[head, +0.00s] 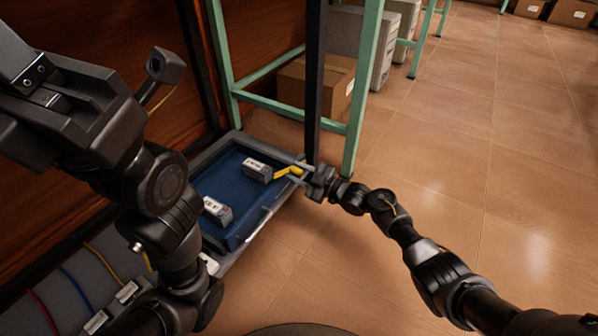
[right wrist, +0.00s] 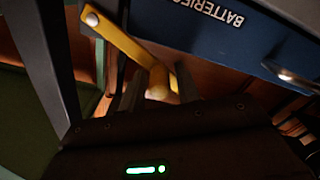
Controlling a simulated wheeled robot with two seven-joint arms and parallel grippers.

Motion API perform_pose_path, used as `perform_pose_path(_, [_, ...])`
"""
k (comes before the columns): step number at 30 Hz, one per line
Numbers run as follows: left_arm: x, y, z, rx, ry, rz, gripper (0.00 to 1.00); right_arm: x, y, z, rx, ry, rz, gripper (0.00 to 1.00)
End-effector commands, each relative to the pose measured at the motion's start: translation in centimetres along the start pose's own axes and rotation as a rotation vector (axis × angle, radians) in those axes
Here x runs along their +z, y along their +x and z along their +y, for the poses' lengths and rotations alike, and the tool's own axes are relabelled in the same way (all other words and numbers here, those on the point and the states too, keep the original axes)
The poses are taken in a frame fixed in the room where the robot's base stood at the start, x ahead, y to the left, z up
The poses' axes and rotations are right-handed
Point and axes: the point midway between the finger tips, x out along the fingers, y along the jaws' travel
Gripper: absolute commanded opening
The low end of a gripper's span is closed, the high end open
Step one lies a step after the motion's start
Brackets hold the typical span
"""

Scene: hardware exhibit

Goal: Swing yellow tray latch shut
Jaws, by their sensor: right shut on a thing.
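The yellow latch (head: 284,173) is at the right side of the shallow grey-rimmed tray (head: 239,139) with a blue inside. In the right wrist view, the latch (right wrist: 128,42) is a flat yellow arm with a round pivot at its upper left and a rounded knob at its lower end. My right gripper (head: 298,171) is shut on this knob; its fingers (right wrist: 158,82) sit on either side of it. The blue tray wall (right wrist: 205,28), lettered "BATTERIES", is just beyond. My left arm rises at the left; its fingertips cannot be made out.
Two white-and-grey battery blocks (head: 257,170) (head: 217,211) sit in the tray. A green frame leg (head: 362,90) and a dark post (head: 315,80) stand close behind my right gripper. A cardboard box (head: 318,88) is behind them.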

Motion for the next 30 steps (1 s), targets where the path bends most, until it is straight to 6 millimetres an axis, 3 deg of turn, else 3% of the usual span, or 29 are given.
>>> perform_pose_path(1, [0.0,-0.1,0.0,0.0,0.0,0.0,0.0,0.9,-0.1,-1.5,-0.025,0.024,-0.017,0.0])
perform_pose_path(5, [0.0,-0.1,0.0,0.0,0.0,0.0,0.0,0.8,-0.1,-1.6,-0.025,0.025,-0.017,0.0])
perform_pose_path(6, [0.0,-0.1,0.0,0.0,0.0,0.0,0.0,0.8,-0.1,-1.6,-0.025,0.025,-0.017,0.34])
perform_pose_path(8, [-0.1,-0.1,0.0,0.0,0.0,0.001,0.0,0.8,-0.1,-1.5,-0.024,0.024,-0.015,0.42])
perform_pose_path(25, [0.0,0.0,0.0,0.0,0.0,0.0,0.0,0.4,-0.3,-0.6,-0.008,0.011,-0.01,0.42])
perform_pose_path(30, [0.4,1.2,-0.1,0.002,-0.001,-0.002,0.0,0.2,-1.7,-0.4,-0.009,0.011,-0.012,0.42])
